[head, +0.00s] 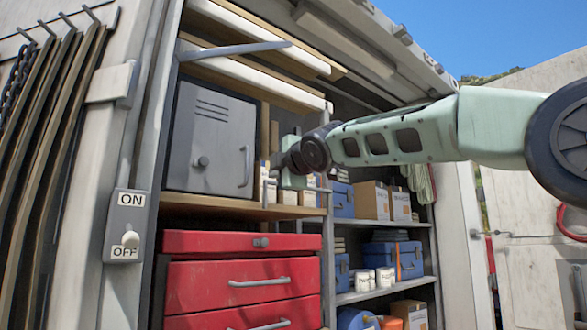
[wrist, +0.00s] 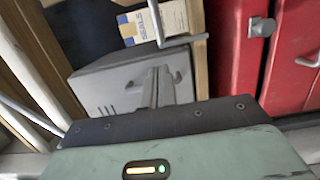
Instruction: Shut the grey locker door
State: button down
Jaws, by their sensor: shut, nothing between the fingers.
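The grey locker (head: 205,135) stands on a wooden shelf at the upper left in the head view. Its door has vent slots, a round knob and an upright handle (head: 245,166). The door looks flush or nearly flush with the frame; I cannot tell whether it is fully shut. My gripper (head: 270,178) is just right of the door's handle edge, its fingers partly hidden by the wrist. In the wrist view my gripper's closed fingers (wrist: 159,70) overlap the grey locker (wrist: 105,82), close to its handle. They hold nothing; contact with the door is unclear.
A red drawer cabinet (head: 240,268) stands below the locker. Small boxes (head: 288,197) sit right of the locker, and shelves with blue cases (head: 395,260) lie farther right. A grey bar (head: 235,49) juts out above the locker. An ON/OFF switch (head: 127,226) is on the left post.

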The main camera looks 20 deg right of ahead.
jog(key=shift+s+d+p, duration=0.3)
jog(key=shift+s, duration=0.65)
jog(key=shift+s+d+p, duration=0.25)
jog(key=shift+s+p, duration=0.1)
jog(key=shift+s, duration=0.6)
jog(key=shift+s+d+p, duration=0.3)
jog(key=shift+s, duration=0.65)
jog(key=s+a+f+m+g+b, duration=0.1)
jog(key=s+a+f+m+g, duration=0.2)
jog(key=f, duration=0.9)
jog(key=s+a+f+m+g+y+b, duration=0.1)
jog(key=s+a+f+g, duration=0.35)
jog(key=f, duration=0.75)
jog(key=s+a+f+m+g+b, duration=0.2)
jog(key=s+a+f, duration=0.25)
jog(key=f, duration=0.75)
jog(key=s+d+f+m+g+h+b, duration=0.2)
jog(key=s+f+m+g, duration=0.4)
jog(key=s+f, duration=1.6)
jog(key=shift+s+d+g+h, duration=0.6)
jog(key=shift+s+d+g, duration=0.15)
jog(key=shift+s+g, duration=0.4)
jog(key=shift+r, duration=0.1)
